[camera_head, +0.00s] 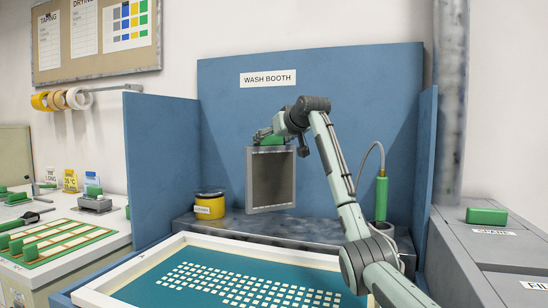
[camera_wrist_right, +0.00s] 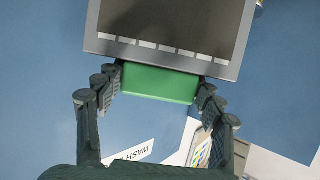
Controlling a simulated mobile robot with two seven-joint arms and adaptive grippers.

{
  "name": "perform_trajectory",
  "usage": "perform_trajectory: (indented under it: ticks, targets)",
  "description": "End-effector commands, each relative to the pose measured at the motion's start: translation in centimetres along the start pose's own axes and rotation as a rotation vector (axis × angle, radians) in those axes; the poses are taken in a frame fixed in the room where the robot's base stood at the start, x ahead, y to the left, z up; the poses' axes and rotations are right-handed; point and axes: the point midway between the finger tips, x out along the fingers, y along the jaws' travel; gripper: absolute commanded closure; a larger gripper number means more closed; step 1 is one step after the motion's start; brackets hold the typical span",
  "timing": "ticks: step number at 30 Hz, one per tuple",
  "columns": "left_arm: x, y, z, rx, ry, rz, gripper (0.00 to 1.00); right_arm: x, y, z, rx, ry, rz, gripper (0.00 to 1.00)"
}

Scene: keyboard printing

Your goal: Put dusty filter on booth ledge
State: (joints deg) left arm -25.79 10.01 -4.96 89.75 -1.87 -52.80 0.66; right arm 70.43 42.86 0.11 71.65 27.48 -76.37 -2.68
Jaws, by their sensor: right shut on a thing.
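The dusty filter (camera_head: 270,182) is a grey-framed panel with a dark brownish face. It hangs upright in front of the wash booth's back wall, its green handle at the top. My right gripper (camera_head: 272,140) is shut on that handle; the wrist view shows the fingers on both ends of the green handle (camera_wrist_right: 160,84). The booth ledge (camera_head: 325,238) is a dark, mottled grey shelf. The filter's lower edge overlaps the ledge's rear part in the head view; I cannot tell whether it touches. My left gripper is not in view.
A yellow tub (camera_head: 209,204) stands on the ledge's left and a green bottle with a hose (camera_head: 381,196) on its right. A white-framed screen (camera_head: 120,290) lies in front. Blue side walls (camera_head: 162,165) flank the booth. A grey cabinet (camera_head: 490,250) with a green-handled lid stands right.

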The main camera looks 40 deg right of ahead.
Motion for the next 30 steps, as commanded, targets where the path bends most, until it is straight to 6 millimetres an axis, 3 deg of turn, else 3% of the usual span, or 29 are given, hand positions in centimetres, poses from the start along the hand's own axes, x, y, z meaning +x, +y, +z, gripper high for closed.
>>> perform_trajectory:
  ticks: [5,12,23,24,28,30]
  targets:
    - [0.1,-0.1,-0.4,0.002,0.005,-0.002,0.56,0.4,0.9,0.9,0.0,0.001,0.0,0.68]
    - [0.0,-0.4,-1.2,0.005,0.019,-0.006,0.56,1.6,0.9,3.9,-0.001,0.001,0.0,0.68]
    - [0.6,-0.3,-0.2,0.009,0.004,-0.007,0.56,1.7,0.8,4.2,0.0,0.002,-0.001,0.68]
    - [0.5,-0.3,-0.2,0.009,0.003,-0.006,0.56,1.7,0.8,4.3,0.0,0.0,-0.001,0.28]
    - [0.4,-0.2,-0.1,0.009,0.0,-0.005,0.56,1.7,0.8,4.3,0.0,0.0,-0.001,0.12]
    - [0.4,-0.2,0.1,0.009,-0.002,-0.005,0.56,1.7,0.8,4.3,0.0,0.0,-0.001,0.11]
